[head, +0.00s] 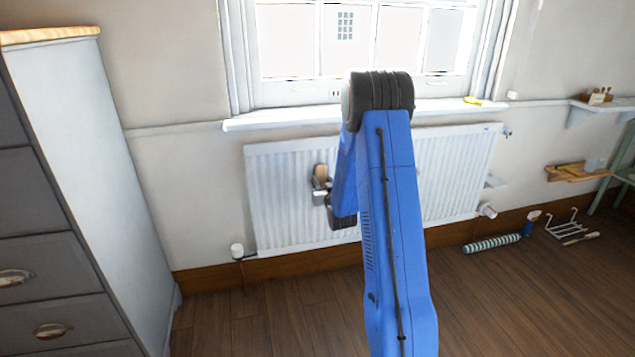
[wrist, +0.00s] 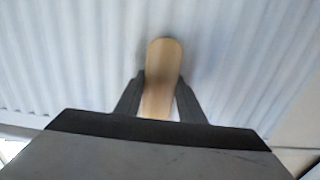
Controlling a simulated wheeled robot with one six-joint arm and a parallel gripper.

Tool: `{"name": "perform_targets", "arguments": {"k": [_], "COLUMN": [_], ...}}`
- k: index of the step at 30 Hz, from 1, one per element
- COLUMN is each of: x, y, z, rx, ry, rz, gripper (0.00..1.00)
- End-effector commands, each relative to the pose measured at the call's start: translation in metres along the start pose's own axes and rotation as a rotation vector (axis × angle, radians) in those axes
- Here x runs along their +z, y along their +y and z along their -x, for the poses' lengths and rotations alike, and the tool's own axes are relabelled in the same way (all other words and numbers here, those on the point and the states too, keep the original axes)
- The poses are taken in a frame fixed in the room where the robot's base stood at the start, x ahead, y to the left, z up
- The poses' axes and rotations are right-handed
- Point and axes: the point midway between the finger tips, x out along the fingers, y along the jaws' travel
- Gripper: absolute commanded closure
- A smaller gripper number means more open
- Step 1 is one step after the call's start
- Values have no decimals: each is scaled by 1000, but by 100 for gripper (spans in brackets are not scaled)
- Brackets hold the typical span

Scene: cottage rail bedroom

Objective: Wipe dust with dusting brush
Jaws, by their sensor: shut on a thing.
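My gripper (head: 321,187) is in front of the white radiator (head: 275,205) under the window. It is shut on a pale wooden piece, which looks like the handle of the dusting brush (head: 321,171). In the wrist view the wooden handle (wrist: 163,62) stands between the two dark fingers, with its rounded end toward the radiator's ribbed face (wrist: 60,55). Bristles are not visible in either view. I cannot tell whether the brush touches the radiator. No dust can be made out on the surfaces.
A window sill (head: 290,117) juts out above the radiator. A grey drawer cabinet (head: 85,150) stands at the left. A striped roll (head: 491,243), a wire rack (head: 566,228) and a spray bottle (head: 531,222) are on the floor at right. The floor (head: 270,315) before the radiator is clear.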

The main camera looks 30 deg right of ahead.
Motion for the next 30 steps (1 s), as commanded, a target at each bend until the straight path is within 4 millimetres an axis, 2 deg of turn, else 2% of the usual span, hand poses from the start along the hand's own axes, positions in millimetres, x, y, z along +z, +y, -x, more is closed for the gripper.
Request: {"name": "perform_targets", "arguments": {"k": [3,11,23,30], "x": [-1,-1,-2,-1], "y": [10,18,46,48], "z": [-1,-2,0,0], "rx": [4,4,7,3], "ry": [2,3,4,2], "rz": [-1,-1,-1,-1], "gripper": [82,82,82,82]}}
